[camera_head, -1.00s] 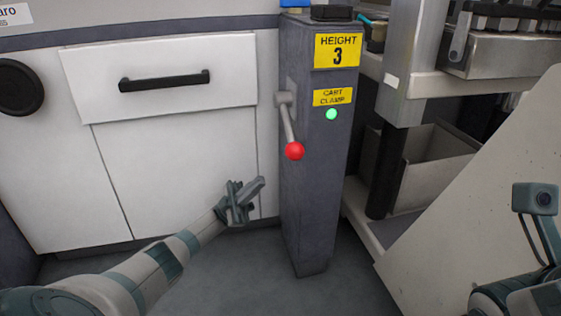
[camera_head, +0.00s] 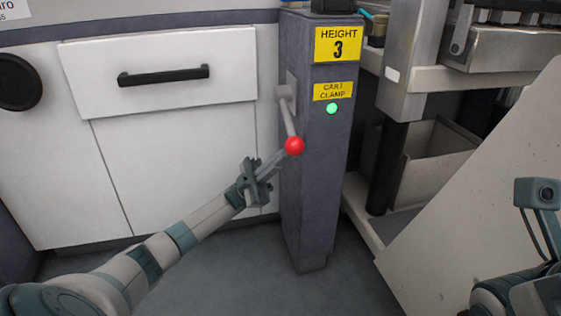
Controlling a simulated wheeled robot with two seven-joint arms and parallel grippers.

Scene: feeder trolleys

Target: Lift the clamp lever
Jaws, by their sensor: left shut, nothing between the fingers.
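The clamp lever (camera_head: 288,117) is a grey rod with a red ball knob (camera_head: 295,146) at its lower end. It hangs down from a pivot on the side of the grey post (camera_head: 312,200), tilted slightly right. My left gripper (camera_head: 279,157) is shut and empty, with its fingertips right beside and just below the red knob; I cannot tell whether they touch it. A yellow "CART CLAMP" label (camera_head: 332,91) with a lit green lamp (camera_head: 332,109) is on the post's front. My right arm shows at the lower right, but its gripper fingers are not visible.
A white cabinet with a drawer (camera_head: 160,72) and black handle (camera_head: 163,75) stands left of the post. A trolley with a metal bin (camera_head: 428,165) and a slanted pale panel (camera_head: 470,200) are on the right. Grey floor (camera_head: 240,270) is clear in front.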

